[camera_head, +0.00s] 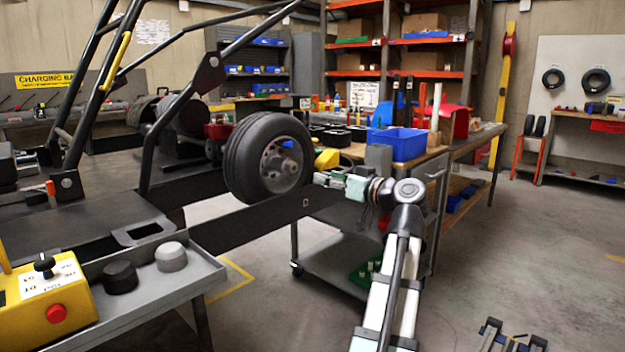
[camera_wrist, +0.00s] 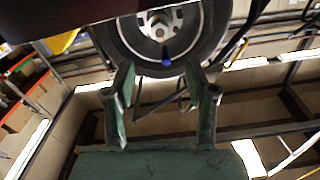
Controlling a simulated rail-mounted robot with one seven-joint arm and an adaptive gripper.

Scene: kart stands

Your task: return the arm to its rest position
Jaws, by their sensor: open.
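My gripper (camera_wrist: 160,105) is open and empty in the wrist view, with its two green-lined fingers spread apart. A black kart wheel (camera_wrist: 160,30) with a silver hub is beyond the fingertips, and a blue piece (camera_wrist: 167,62) shows low on the hub. In the head view my arm reaches up from the lower right, and my gripper (camera_head: 322,179) points left beside the wheel (camera_head: 268,158). The exact gap between fingers and wheel is unclear.
A cart with a blue bin (camera_head: 398,143) stands behind my arm. The kart's black frame (camera_head: 165,130) fills the left. A grey tray (camera_head: 150,305) with a yellow control box (camera_head: 45,305) is at the lower left. Open floor (camera_head: 540,240) lies to the right.

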